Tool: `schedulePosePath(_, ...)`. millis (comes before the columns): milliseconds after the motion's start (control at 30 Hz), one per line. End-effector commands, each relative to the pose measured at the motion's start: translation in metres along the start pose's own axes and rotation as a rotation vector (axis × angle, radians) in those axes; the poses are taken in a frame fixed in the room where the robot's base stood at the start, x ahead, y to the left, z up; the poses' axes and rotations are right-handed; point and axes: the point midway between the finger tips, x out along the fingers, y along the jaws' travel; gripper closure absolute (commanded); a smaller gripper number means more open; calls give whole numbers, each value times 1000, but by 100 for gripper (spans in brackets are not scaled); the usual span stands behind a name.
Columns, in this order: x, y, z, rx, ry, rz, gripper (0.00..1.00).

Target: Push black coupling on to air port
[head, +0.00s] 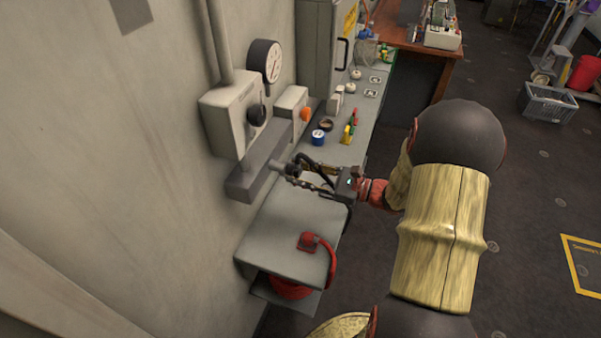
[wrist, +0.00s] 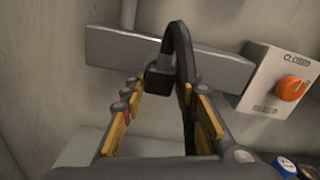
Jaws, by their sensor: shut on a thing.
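The black coupling (wrist: 159,80) sits between my fingertips in the wrist view, with a black hose (wrist: 178,42) arching up from it and back along my right finger. My gripper (wrist: 162,89) is shut on the coupling; in the head view my gripper (head: 304,173) is above the shelf, level with the wall bar. The air port (head: 285,168) is a short grey cylinder sticking out of the grey wall bar (head: 245,182). In the wrist view the port's grey end shows just beyond the coupling. I cannot tell whether they touch.
A grey shelf (head: 275,250) below holds a red block (head: 309,241) with a red hose. A box with an orange knob (head: 305,114), pointing to CLOSED, stands right of the bar. A gauge (head: 265,60) and a black-knobbed wall box (head: 228,115) are above. Small items line the bench behind.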

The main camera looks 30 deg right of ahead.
Motion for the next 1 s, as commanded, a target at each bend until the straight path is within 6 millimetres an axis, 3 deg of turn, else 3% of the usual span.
schedulePosePath(33, 1, 0, 0, 0, 0, 1, 92)
schedulePosePath(67, 1, 0, 0, -1, 0, 0, 69)
schedulePosePath(400, 1, 0, 0, 0, 0, 0, 50)
schedulePosePath(767, -1, 0, 0, 0, 1, 0, 49)
schedulePosePath(1000, -32, -1, 0, 0, 2, -5, 49)
